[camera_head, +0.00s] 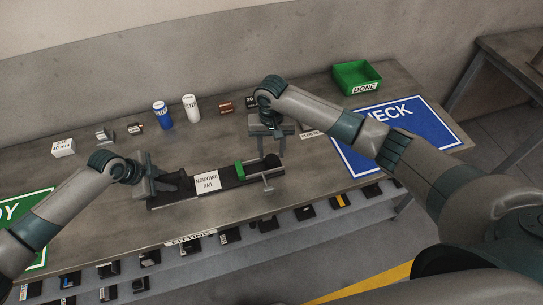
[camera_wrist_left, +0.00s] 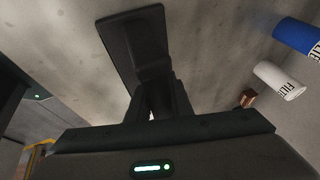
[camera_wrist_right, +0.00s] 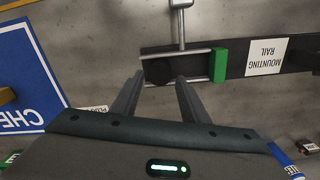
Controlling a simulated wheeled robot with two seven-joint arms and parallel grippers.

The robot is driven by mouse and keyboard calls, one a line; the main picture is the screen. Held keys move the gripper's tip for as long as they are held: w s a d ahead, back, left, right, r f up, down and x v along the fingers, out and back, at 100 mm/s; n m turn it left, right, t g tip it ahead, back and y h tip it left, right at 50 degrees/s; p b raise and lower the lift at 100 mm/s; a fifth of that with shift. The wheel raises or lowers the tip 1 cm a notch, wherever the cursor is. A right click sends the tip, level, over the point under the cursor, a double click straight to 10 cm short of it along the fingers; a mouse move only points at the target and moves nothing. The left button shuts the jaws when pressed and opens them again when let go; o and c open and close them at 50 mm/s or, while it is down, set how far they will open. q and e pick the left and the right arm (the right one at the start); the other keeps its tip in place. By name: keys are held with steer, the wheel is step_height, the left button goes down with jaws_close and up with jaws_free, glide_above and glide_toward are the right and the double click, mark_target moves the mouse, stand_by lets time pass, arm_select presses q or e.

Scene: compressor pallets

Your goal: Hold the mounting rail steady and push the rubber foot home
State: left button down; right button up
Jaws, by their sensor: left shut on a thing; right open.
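The dark mounting rail (camera_head: 225,184) lies on the bench with a white label reading "MOUNTING RAIL" (camera_head: 207,181). My left gripper (camera_head: 176,185) is shut on a dark raised part at the rail's left end; the left wrist view shows the fingers (camera_wrist_left: 158,98) closed on it. A green block (camera_head: 239,171) sits across the rail right of the label.
A metal T-handle (camera_head: 267,187) sticks out at the rail's front right. Blue (camera_head: 161,115) and white (camera_head: 191,107) cans and small boxes stand behind. A green bin marked "DONE" (camera_head: 357,77) and a blue "CHECK" mat (camera_head: 420,125) are right. Small parts fill a lower front shelf.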

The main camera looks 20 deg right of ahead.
mark_target(271, 158)
steer(key=shift+f, duration=1.85)
jaws_close()
steer(key=shift+a, duration=2.1)
jaws_free()
steer(key=shift+d, duration=0.1)
steer(key=shift+r, duration=0.1)
